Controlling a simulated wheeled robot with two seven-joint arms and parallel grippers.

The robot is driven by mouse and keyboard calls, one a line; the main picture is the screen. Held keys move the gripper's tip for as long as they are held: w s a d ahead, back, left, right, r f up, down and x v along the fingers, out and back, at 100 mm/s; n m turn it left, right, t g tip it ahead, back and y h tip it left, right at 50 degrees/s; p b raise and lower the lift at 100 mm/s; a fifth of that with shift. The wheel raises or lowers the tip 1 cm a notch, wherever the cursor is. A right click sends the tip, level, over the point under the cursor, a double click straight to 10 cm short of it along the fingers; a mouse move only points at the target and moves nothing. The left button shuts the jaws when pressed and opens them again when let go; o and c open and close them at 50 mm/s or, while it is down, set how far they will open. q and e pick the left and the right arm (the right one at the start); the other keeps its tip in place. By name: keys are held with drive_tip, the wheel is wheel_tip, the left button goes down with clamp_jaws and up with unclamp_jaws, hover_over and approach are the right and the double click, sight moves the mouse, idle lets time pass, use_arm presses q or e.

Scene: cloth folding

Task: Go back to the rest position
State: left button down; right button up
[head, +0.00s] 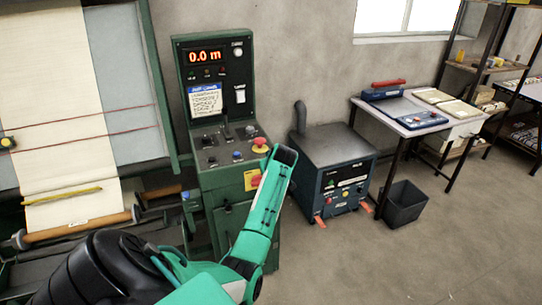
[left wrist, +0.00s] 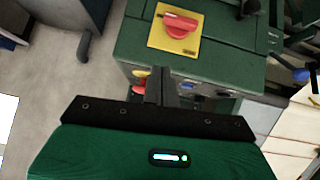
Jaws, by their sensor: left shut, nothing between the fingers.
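My left arm (head: 262,215) comes in from the lower left of the head view, its green link rising in front of the green control cabinet. The left gripper itself is not clearly visible there. In the left wrist view my left gripper (left wrist: 162,84) is shut with nothing between its fingers. It points toward the green cabinet (left wrist: 130,45), which has a red rotary switch on a yellow plate (left wrist: 180,28). I cannot tell how far apart gripper and cabinet are. My right gripper is in neither view.
The control cabinet (head: 205,165) has a lit "0.0 m" display and a red emergency button (head: 260,145). Cream cloth (head: 45,90) hangs at the left. A dark machine box (head: 335,155), table (head: 425,122) and bin (head: 403,206) stand right. The floor at lower right is clear.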

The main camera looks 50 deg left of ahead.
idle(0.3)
use_arm(q)
drive_tip(key=s+d+f+m+h, duration=0.1)
drive_tip(key=d+f+m, duration=0.25)
drive_tip(key=f, duration=0.65)
drive_tip(key=s+d+f+m+h, duration=0.1)
drive_tip(key=d+f+m, duration=0.1)
drive_tip(key=d+f, duration=0.5)
drive_tip(key=s+d+f+m+h, duration=0.1)
drive_tip(key=s+d+f+m, duration=0.2)
drive_tip(key=f, duration=0.4)
drive_tip(key=s+d+f, duration=0.3)
drive_tip(key=s+f, duration=0.2)
drive_tip(key=f, duration=0.2)
drive_tip(key=s+d+f+m+h, duration=0.1)
drive_tip(key=s+d+f+m, duration=0.15)
drive_tip(key=s+f, duration=0.4)
drive_tip(key=s+d+f+m+g+h, duration=0.1)
drive_tip(key=s+d+f, duration=0.4)
drive_tip(key=s+f, duration=0.3)
drive_tip(key=s+d+f+m+h, duration=0.1)
drive_tip(key=s+d+f+m, duration=0.1)
drive_tip(key=s+d+f, duration=0.6)
drive_tip(key=s+d+f+m+g+h, duration=0.1)
drive_tip(key=s+d+f, duration=0.1)
drive_tip(key=s, duration=1)
drive_tip(key=s+d+f+m+g+h, duration=0.1)
drive_tip(key=s+d+f, duration=0.1)
drive_tip(key=s, duration=1)
drive_tip(key=shift+d, duration=0.55)
